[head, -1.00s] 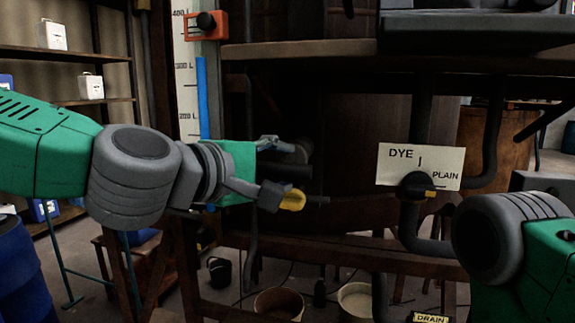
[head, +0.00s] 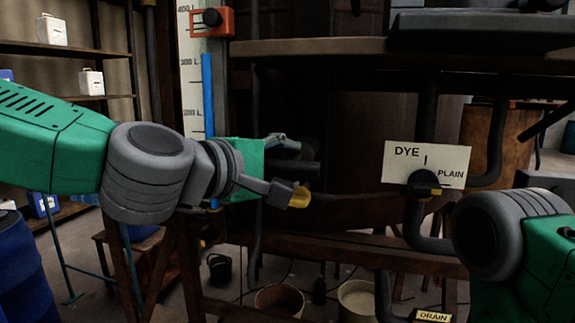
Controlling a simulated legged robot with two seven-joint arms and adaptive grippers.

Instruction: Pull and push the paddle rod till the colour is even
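My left gripper (head: 290,170) reaches in from the left, in front of the dark wooden vat (head: 385,145) and below its ledge. Its fingers are spread apart, one above and one below with a yellow tip. A dark, stubby cylinder (head: 300,169) shows between the fingers; I cannot tell whether it is the paddle rod's end or a gripper part. No colour of the vat's contents shows. My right arm enters at the lower right, and its gripper is out of view.
A level gauge (head: 207,95) with a blue column stands left of the vat. A DYE/PLAIN sign (head: 427,163) with a valve knob (head: 421,184) sits to the right. Dark pipes run behind it. Tubs (head: 279,301) and a DRAIN label (head: 433,316) are below.

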